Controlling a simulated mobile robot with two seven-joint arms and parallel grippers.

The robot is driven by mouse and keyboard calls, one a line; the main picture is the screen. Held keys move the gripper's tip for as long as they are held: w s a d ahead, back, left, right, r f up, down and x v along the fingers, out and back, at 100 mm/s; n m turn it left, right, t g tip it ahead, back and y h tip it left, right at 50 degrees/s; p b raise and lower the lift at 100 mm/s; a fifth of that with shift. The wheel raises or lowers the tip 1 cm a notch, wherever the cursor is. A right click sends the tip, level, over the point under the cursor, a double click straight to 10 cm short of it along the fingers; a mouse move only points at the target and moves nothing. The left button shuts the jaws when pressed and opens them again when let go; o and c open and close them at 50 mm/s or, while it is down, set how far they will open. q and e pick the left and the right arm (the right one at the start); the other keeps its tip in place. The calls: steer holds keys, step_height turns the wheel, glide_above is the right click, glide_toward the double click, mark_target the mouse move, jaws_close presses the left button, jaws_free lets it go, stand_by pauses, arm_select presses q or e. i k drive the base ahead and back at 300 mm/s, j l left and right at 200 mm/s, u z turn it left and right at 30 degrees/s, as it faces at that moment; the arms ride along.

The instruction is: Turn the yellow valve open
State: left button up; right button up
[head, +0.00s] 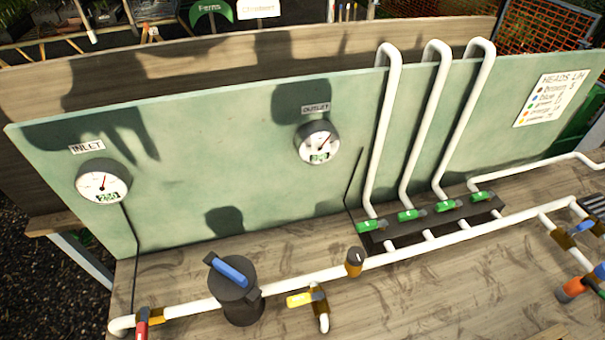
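The yellow valve (300,299) is a small yellow lever on a brass-coloured body, low in the middle of the head view. It sits on a short white branch pipe (323,322) that comes off the front of the long white main pipe (410,250). The lever points left, across the branch and roughly along the main pipe. Nothing touches it. Neither of my grippers is in view.
A dark canister with a blue handle (232,270) stands left of the yellow valve, and a red-handled valve (142,325) is farther left. Green valves (410,214) line a dark manifold at right. Two gauges (318,141) hang on the green panel (230,130). Wooden bench around the branch is clear.

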mark_target(304, 299)
steer(key=l+u, duration=0.9)
steer(key=l+z, duration=0.15)
steer(key=z, duration=1.95)
steer(key=j+u, duration=0.25)
steer(key=u, duration=0.15)
steer(key=j+u, duration=0.25)
steer(key=u, duration=0.15)
steer(key=i+j+u, duration=0.1)
steer(key=j+u, duration=0.25)
steer(key=l, duration=0.1)
